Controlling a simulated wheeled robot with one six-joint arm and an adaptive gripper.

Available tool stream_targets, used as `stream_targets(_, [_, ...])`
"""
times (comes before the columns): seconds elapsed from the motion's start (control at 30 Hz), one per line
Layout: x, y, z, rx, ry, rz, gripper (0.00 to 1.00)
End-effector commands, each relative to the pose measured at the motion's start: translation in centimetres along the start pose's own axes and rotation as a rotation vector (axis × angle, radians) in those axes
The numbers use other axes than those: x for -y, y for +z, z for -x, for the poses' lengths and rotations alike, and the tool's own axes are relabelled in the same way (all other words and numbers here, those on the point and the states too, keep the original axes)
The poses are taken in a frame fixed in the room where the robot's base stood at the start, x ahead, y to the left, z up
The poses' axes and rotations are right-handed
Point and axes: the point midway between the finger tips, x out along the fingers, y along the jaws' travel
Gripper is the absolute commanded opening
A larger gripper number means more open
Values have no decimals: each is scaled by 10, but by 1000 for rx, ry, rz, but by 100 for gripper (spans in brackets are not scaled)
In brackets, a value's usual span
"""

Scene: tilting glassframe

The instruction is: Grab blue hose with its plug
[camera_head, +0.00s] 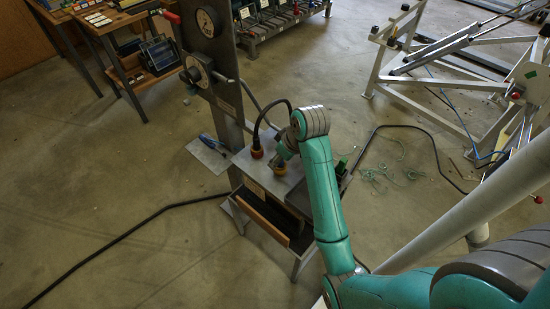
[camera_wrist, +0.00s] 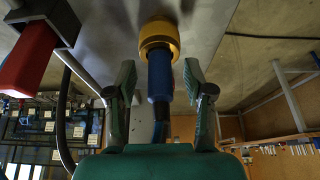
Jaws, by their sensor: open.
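The blue hose plug (camera_wrist: 160,76) has a blue sleeve and a yellow collar (camera_wrist: 158,38) set against a grey metal surface. In the wrist view it lies between the fingers of my gripper (camera_wrist: 159,68), which are open on both sides with visible gaps to the sleeve. The far end of the sleeve runs back toward the palm and is partly hidden. In the head view my gripper (camera_head: 284,151) is over the small metal stand (camera_head: 262,178), just above an orange-yellow collar (camera_head: 280,168). The blue sleeve is hidden there by the gripper and wrist.
A red block (camera_wrist: 30,60) is left of the fingers in the wrist view. A white metal frame (camera_head: 440,80) stands at right. Floor at left is mostly clear.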

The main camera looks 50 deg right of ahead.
Motion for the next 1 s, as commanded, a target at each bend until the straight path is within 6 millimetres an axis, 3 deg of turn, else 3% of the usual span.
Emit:
stream_targets(0.13, [0,0,0,0,0,0,52])
stream_targets(0.3, [0,0,0,0,0,0,10])
stream_targets(0.37, [0,0,0,0,0,0,0])
stream_targets(1.0, [0,-12,7,-2,1,1,0])
